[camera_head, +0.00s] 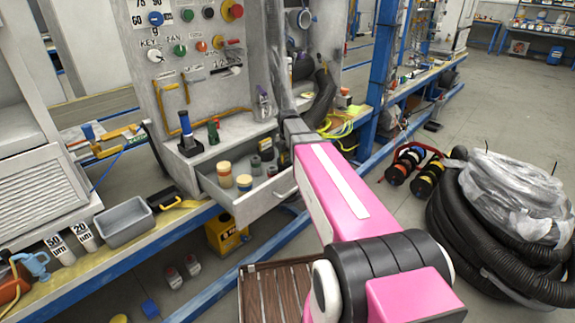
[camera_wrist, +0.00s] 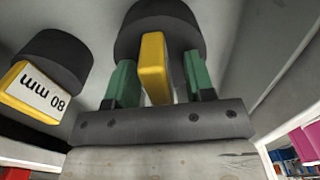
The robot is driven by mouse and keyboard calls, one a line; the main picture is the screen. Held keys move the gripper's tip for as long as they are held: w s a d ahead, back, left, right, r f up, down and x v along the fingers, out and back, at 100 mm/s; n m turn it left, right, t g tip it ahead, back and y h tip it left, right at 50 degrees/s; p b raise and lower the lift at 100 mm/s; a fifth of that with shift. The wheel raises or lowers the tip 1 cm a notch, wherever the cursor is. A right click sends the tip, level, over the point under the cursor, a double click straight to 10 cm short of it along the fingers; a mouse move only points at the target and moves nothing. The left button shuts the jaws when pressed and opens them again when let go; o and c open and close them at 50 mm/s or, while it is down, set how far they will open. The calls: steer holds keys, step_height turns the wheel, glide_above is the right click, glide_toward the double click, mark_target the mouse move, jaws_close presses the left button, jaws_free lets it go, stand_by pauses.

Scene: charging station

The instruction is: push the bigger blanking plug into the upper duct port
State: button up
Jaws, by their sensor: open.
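In the wrist view, my gripper (camera_wrist: 158,68) is open. Its two green fingers stand on either side of the yellow tab of a large black round plug (camera_wrist: 158,18), with gaps showing. This plug looks wider than the other one. The other black plug (camera_wrist: 48,48) is at the left and has a yellow tab with a white label reading "80 mm", upside down.
Two cream-and-yellow cylinders (camera_head: 244,182) stand in the drawer's front left. A control panel (camera_head: 200,60) rises behind it. A black hose (camera_head: 321,100) hangs to its right. A grey bin (camera_head: 123,222) sits on the left bench. Coiled black hoses (camera_head: 480,240) lie on the right floor.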

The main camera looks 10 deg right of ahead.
jaws_close()
steer(key=shift+r, duration=0.15)
